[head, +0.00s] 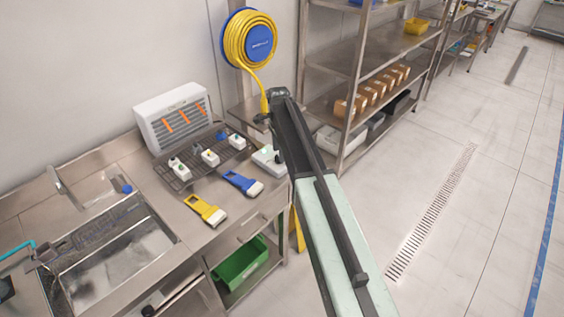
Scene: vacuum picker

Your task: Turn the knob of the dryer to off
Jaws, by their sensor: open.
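The dryer (172,117), a white box with a slatted front and orange streamers, stands at the back of the steel counter against the wall. I cannot make out its knob for certain. A small blue round part (221,135) shows near its lower right corner, and I cannot tell if it belongs to the dryer. My arm reaches up from the bottom of the picture, right of the counter. My gripper (280,94) is at its dark far end, right of the dryer and apart from it. It appears empty; its fingers are hard to make out.
A rack (184,177) with several small white devices lies before the dryer. A yellow brush (206,210) and a blue brush (243,183) lie nearer. A white box (268,159) sits close beside my arm. A sink (112,255) is left, shelving (342,142) right.

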